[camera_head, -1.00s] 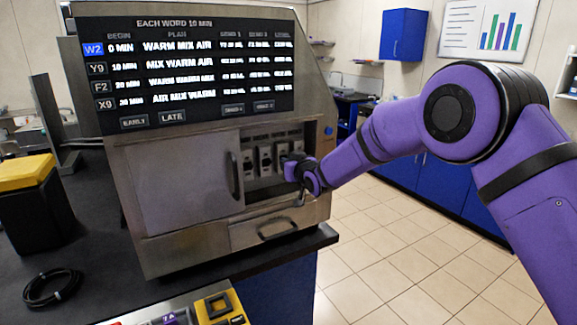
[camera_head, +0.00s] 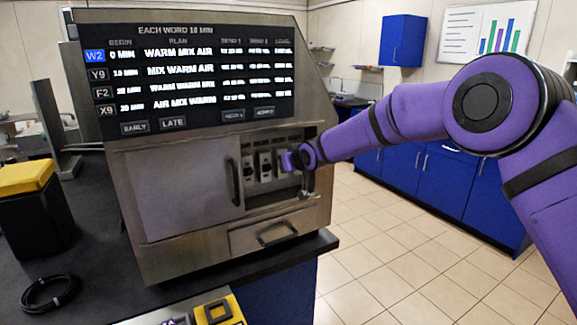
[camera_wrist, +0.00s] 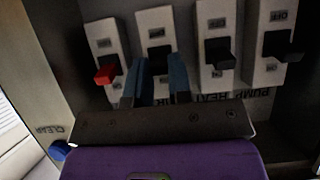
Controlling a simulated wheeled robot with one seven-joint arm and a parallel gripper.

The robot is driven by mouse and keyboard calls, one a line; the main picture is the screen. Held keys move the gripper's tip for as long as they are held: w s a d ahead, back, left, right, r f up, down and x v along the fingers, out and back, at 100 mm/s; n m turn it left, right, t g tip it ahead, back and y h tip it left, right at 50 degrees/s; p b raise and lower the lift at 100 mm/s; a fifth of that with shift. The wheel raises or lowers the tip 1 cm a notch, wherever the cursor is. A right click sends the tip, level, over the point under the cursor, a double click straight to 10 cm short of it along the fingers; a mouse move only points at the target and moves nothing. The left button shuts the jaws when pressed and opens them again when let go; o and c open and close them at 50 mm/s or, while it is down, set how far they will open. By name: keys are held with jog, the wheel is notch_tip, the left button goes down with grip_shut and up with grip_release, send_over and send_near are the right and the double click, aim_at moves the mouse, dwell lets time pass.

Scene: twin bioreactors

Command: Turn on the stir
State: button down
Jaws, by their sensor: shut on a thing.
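The stainless bioreactor cabinet (camera_head: 175,240) has a row of switches in an open recess at its right side. In the wrist view, the second switch from the left (camera_wrist: 152,22) has a dark lever (camera_wrist: 159,56). My gripper (camera_wrist: 163,78) is shut on that lever, with one blue finger on each side. In the head view, my gripper (camera_head: 293,160) is at the right part of the switch row and hides the switch behind it. The label under the held switch is mostly covered by my gripper in the wrist view.
A red-lever switch (camera_wrist: 107,73) stands left of the held one. Two dark-lever switches (camera_wrist: 217,50) (camera_wrist: 280,45) stand to the right, near "PUMP" and "HEAT" labels. A blue button (camera_wrist: 59,150) sits by "CLEAR". A door (camera_head: 180,188) is left of the recess, a drawer handle (camera_head: 277,233) below.

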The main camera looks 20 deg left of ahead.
jog(key=c, duration=1)
grip_release()
jog(key=shift+c, duration=0.2)
jog(key=v, duration=1)
jog(key=shift+s+d, duration=0.25)
jog(key=shift+d, duration=0.05)
jog(key=shift+r, duration=0.1)
